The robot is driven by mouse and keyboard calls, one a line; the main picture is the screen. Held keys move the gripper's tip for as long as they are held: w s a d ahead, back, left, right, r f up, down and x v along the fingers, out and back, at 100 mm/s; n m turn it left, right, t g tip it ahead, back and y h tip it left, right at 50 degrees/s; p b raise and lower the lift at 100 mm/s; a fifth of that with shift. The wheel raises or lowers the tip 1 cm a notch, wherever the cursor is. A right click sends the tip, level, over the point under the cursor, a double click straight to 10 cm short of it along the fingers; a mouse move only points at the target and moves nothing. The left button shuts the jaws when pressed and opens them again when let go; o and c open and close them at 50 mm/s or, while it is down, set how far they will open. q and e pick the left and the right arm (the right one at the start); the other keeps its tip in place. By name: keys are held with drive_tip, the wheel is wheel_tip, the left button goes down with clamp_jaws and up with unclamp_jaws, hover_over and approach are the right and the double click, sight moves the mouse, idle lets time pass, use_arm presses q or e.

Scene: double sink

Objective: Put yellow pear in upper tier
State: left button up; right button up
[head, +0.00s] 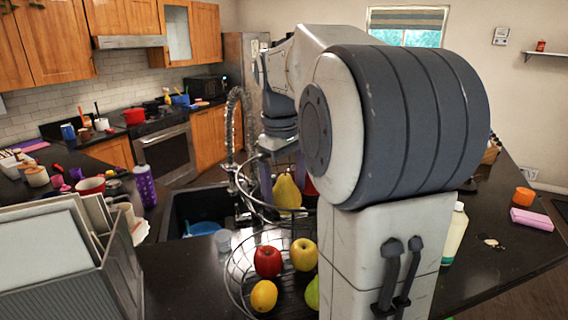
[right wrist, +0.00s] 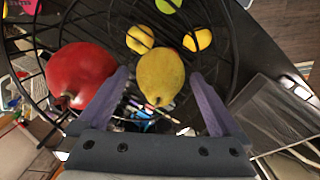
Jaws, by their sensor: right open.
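The yellow pear (head: 287,192) is in the upper tier (head: 243,187) of a black wire fruit stand in the head view, stem end up. In the right wrist view the pear (right wrist: 161,72) lies between the two purple-grey fingers of my right gripper (right wrist: 160,80), with visible gaps on both sides. My right gripper (head: 283,172) is open at the upper tier, partly hidden by my own arm. I cannot tell whether the pear rests on the wire. My left gripper is out of view.
A red round fruit (right wrist: 78,75) sits close beside the left finger. The lower tier (head: 232,282) holds a red apple (head: 267,262), a yellow apple (head: 304,254), a lemon (head: 264,296) and a partly hidden green fruit (head: 313,293). A dark sink (head: 190,205) lies left of the stand.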

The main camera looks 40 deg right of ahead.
drive_tip(key=r, duration=0.7)
drive_tip(key=a+r, duration=0.1)
drive_tip(key=r, duration=0.3)
drive_tip(key=shift+p, duration=0.3)
drive_tip(key=shift+s+d, duration=0.1)
